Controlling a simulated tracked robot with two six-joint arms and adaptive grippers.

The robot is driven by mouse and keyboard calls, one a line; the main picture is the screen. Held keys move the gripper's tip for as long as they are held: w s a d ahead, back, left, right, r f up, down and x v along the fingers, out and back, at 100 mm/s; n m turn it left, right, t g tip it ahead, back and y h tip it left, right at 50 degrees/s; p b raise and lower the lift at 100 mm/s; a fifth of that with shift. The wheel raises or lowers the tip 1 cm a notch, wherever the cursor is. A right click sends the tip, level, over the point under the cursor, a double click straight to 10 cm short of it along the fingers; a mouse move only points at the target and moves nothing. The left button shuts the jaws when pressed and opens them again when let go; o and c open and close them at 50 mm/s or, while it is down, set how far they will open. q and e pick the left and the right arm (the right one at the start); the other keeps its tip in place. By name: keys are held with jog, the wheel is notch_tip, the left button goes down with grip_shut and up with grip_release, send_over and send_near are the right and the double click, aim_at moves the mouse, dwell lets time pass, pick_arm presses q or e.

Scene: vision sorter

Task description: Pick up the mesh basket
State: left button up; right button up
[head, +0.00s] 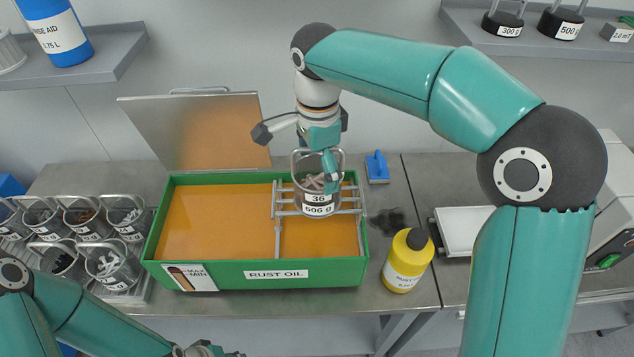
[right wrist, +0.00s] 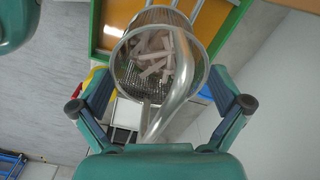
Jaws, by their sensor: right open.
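The mesh basket (head: 318,208), labelled "36" and "606 g", stands at the metal rack (head: 277,225) in the green rust oil tank (head: 215,278). In the right wrist view the basket (right wrist: 125,75) holds several pale grey pieces, and its bent tube handle (right wrist: 180,90) reaches toward my palm. My right gripper (head: 331,172) is above the basket, pointing down. Its fingers (right wrist: 161,105) are spread wide on either side of the handle, with no visible grip. Part of my left arm's end (head: 205,350) shows at the bottom edge; its jaws are not clear.
Several mesh baskets (head: 110,265) stand in a rack left of the tank. The tank's lid (head: 195,130) is raised behind it. A yellow bottle (head: 405,262) and a blue brush-like item (head: 377,168) are on its right. A machine (head: 462,228) stands farther right.

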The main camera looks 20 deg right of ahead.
jog(key=shift+f, duration=0.75)
jog(key=c, duration=1.5)
jog(key=shift+o, duration=0.2)
jog(key=shift+r, duration=0.2)
